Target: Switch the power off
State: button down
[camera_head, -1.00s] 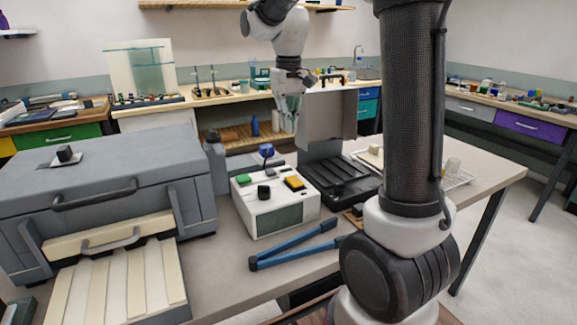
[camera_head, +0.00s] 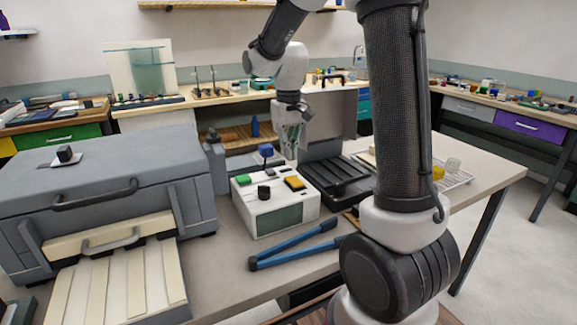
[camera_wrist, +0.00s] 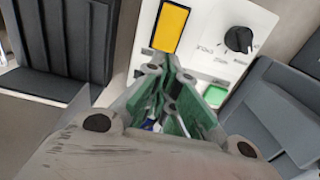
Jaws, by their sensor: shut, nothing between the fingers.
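A white control box (camera_head: 247,212) stands on the bench. Its top carries a green button (camera_head: 243,180), a black knob (camera_head: 264,191), a yellow rocker-like switch (camera_head: 294,183) and a blue-topped part (camera_head: 266,150) at the back. My gripper (camera_head: 290,155) is above the back right of the box, pointing down, shut and empty. In the wrist view, its green-padded fingertips (camera_wrist: 172,72) lie just below the yellow switch (camera_wrist: 171,27). The black knob (camera_wrist: 238,40) and green button (camera_wrist: 215,95) are to their right. The fingers mostly hide the blue part. I cannot tell whether the fingertips touch anything.
A grey machine (camera_head: 110,180) with a handled lid stands left of the box. A black device with an upright panel (camera_head: 338,178) is close on its right. A wire tray (camera_head: 455,180) is at the right.

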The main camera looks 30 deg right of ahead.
jog(key=shift+f, duration=2.5)
jog(key=shift+f, duration=0.1)
jog(key=shift+w+f+g, duration=0.1)
jog(key=shift+f+g, duration=0.2)
jog(key=shift+r, duration=0.1)
jog(key=shift+r, duration=0.75)
notch_tip(320, 180, up, 12)
jog(key=shift+w, duration=0.35)
